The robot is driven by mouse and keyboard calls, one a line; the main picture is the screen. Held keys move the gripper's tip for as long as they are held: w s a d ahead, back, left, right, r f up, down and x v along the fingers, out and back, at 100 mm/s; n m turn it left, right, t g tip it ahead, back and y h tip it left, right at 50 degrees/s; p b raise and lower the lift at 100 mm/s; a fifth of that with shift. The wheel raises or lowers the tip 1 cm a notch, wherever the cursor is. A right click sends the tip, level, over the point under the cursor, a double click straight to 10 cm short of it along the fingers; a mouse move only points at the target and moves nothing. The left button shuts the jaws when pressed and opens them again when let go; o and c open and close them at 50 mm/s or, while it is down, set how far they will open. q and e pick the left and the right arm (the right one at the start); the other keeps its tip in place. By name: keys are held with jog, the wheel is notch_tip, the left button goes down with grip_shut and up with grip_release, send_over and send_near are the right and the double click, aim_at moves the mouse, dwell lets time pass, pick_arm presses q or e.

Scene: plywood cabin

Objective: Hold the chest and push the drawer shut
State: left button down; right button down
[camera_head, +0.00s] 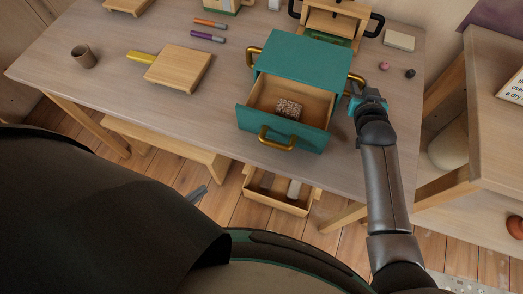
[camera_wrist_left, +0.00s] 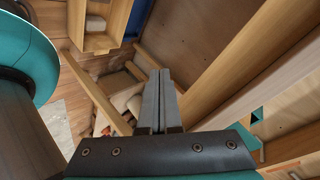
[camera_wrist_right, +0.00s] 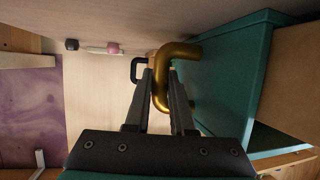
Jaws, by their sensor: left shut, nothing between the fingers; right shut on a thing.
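The teal chest (camera_head: 305,55) stands on the table. Its drawer (camera_head: 283,132) is pulled out toward me, with a brass front handle (camera_head: 277,139) and a speckled block (camera_head: 288,109) inside. Brass handles sit on the chest's left (camera_head: 252,57) and right sides. My right gripper (camera_head: 357,97) is shut on the right side handle, which also shows between its fingers in the right wrist view (camera_wrist_right: 163,85). My left gripper (camera_head: 204,190) is shut and empty, low in front of the table and apart from the drawer; its closed fingers fill the middle of the left wrist view (camera_wrist_left: 160,85).
The table (camera_head: 115,95) holds a cup (camera_head: 83,57), a wooden board (camera_head: 178,68), markers (camera_head: 207,36) and a small wooden chest (camera_head: 336,20) behind the teal one. A wooden box (camera_head: 277,201) lies below the table's front edge. Tabletop left of the drawer is clear.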

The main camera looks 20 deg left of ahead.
aim_at(279, 148)
pick_arm(q)
jog(key=d+r+m+h, duration=0.3)
jog(key=r+m, duration=0.1)
jog(key=r, duration=0.3)
jog(key=s+d+r+m+t+h, duration=0.1)
jog(key=d+r+m+h, duration=0.1)
jog(key=r+m+h, duration=0.3)
jog(key=d+r+m+h, duration=0.1)
jog(key=d+r+m, duration=0.25)
jog(key=r, duration=0.45)
jog(key=x, duration=0.4)
jog(key=w+a+x, duration=0.1)
jog(key=x, duration=0.6)
jog(key=shift+w+a+f, duration=0.15)
jog(key=shift+w+f, duration=0.1)
jog(key=shift+w, duration=0.3)
jog(key=shift+w+f, duration=0.15)
jog(key=shift+w, duration=0.3)
